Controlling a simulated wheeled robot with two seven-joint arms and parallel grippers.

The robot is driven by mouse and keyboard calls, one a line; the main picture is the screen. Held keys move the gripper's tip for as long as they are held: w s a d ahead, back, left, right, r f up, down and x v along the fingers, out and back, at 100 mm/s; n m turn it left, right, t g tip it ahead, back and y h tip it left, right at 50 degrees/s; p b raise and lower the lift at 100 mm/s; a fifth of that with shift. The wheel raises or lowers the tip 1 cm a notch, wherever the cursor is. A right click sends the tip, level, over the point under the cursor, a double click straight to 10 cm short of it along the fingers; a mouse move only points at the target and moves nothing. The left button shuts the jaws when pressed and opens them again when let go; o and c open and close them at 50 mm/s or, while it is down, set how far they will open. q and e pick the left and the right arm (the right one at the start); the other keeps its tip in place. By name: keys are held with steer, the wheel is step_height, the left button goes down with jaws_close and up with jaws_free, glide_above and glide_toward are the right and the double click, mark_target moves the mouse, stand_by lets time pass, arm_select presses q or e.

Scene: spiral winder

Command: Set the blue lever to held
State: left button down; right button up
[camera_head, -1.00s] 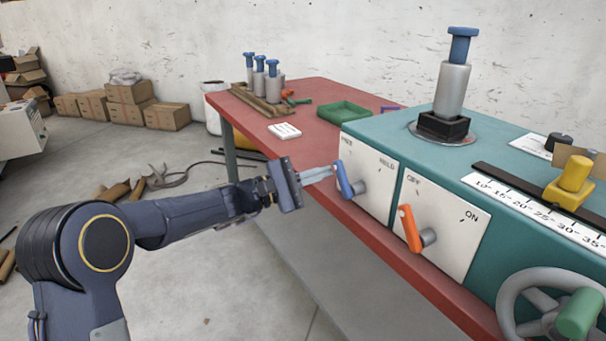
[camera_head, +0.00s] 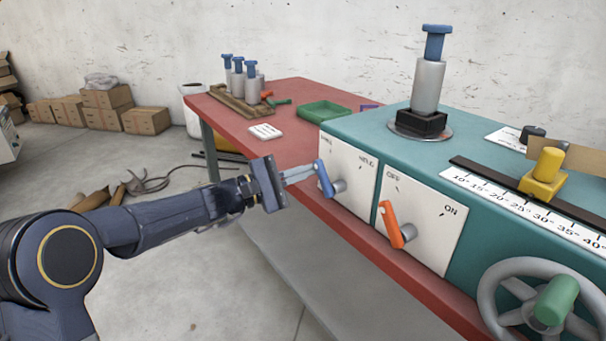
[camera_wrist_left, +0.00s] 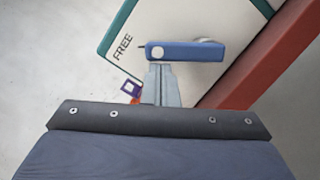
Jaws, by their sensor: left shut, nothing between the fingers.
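The blue lever (camera_head: 325,179) is on a white plate (camera_head: 348,178) at the left end of the teal machine's front. Its free end tilts up and left, toward the left label. In the left wrist view the blue lever (camera_wrist_left: 185,51) lies across the top, its tip beside the word FREE. My left gripper (camera_head: 312,172) is shut and empty, its fingertips at the left side of the lever. In the left wrist view the fingertips (camera_wrist_left: 158,68) are right against or just short of the lever; I cannot tell if they touch. My right gripper is not in view.
An orange lever (camera_head: 396,226) on an OFF/ON plate (camera_head: 432,235) sits just right of the blue one. A handwheel (camera_head: 492,305) stands at the lower right. The red table edge (camera_head: 350,232) runs below the plates. Open floor lies left of the table.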

mark_target(318, 166)
arm_select(q)
steer(key=shift+s+r+m+b, duration=0.1)
steer(key=shift+r+m+b, duration=0.1)
steer(key=shift+m+b, duration=0.25)
steer(key=shift+s+d+r+m+b, duration=0.25)
steer(key=shift+m+b, duration=0.3)
steer(key=shift+m, duration=0.4)
steer(key=m+b, duration=0.1)
steer(key=s+r+m+g+y+b, duration=0.1)
steer(key=m, duration=0.1)
steer(key=shift+s+d+r+m+b, duration=0.1)
steer(key=shift+d+r+m+b, duration=0.05)
steer(key=shift+d+m+b, duration=0.2)
steer(key=s+m+b, duration=0.1)
steer(key=m, duration=0.1)
steer(key=d+m+y+b, duration=0.1)
steer(key=m, duration=0.1)
steer(key=shift+s+d+r, duration=0.2)
steer(key=shift+s+r, duration=0.2)
steer(key=shift+s+d+r+m+y+b, duration=0.1)
steer(key=shift+s+d+m+y+b, duration=0.2)
steer(key=shift+m+b, duration=0.35)
steer(key=shift+s+d+m+y+b, duration=0.2)
steer(key=shift+s+m+b, duration=0.2)
steer(key=shift+m, duration=0.3)
